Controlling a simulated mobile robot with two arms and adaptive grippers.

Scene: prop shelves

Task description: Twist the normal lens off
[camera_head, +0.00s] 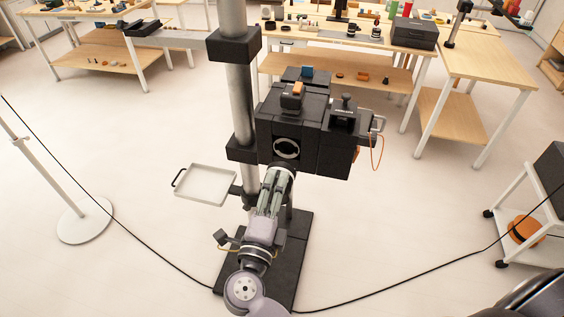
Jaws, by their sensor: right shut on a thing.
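A big black box camera (333,130) is mounted by a thick grey column. A dark round opening with a pale ring (287,148) shows on its front face. My right gripper (280,172) reaches up from below, with its fingertips just under and in front of this ring. It is shut on a small round part, which I take to be the normal lens; the fingers hide most of it. I cannot tell whether this part touches the camera front. My left gripper is not in view.
A cable hangs at the camera's right side. A white cart (520,212) stands at the right, a round-based stand (84,220) at the left. Cluttered tables stand behind.

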